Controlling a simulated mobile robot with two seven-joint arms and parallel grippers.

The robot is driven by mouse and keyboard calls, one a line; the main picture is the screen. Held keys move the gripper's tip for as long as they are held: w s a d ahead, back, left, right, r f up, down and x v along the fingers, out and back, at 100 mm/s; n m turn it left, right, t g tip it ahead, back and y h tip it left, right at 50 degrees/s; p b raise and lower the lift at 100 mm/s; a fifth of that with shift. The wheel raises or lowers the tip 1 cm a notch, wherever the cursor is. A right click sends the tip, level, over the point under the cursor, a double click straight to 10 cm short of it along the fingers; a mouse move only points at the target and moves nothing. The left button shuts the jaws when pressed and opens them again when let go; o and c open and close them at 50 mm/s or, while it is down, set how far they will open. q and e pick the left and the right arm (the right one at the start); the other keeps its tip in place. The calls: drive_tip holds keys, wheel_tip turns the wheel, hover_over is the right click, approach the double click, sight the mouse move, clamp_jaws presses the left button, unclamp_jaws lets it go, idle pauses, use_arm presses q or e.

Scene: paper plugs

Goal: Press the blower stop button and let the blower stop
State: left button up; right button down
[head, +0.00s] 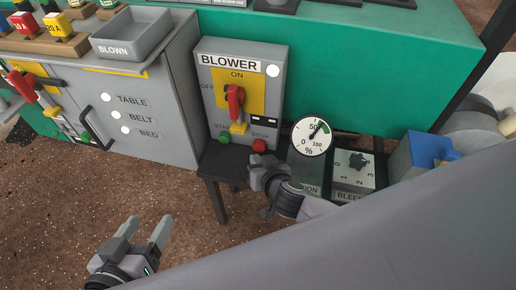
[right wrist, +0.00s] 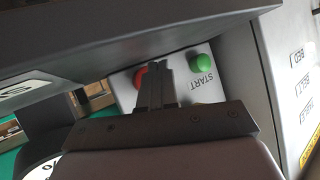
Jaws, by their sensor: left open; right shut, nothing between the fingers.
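The grey blower box (head: 207,70) is labelled BLOWER and has a red switch handle (head: 234,98) on a yellow plate, between ON and OFF markings. Below it are a green start button (head: 224,137) and a red stop button (head: 259,145). My right gripper (head: 257,166) is shut and empty, just below and in front of the stop button. In the right wrist view its fingers (right wrist: 155,75) point at the red button (right wrist: 141,76) and partly hide it; I cannot tell if they touch. The green button (right wrist: 201,62) is beside them. My left gripper (head: 145,232) is open and empty, low over the floor.
A round gauge (head: 311,135) reads near 50, right of the box. A bleed dial (head: 357,161) numbered up to 3 is beside it. A grey cabinet (head: 170,135) with a BLOWN tray (head: 131,33) stands left. The floor (head: 60,215) at lower left is clear.

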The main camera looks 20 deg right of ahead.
drive_tip(key=shift+w+d, duration=0.1)
drive_tip(key=shift+w+d, duration=0.15)
drive_tip(key=shift+w, duration=0.1)
drive_tip(key=shift+w+d, duration=0.3)
drive_tip(key=shift+w, duration=0.15)
idle(1.0)
drive_tip(key=shift+s+a, duration=0.1)
drive_tip(key=shift+s, duration=0.05)
drive_tip(key=shift+s+a, duration=0.45)
drive_tip(key=shift+s, duration=0.2)
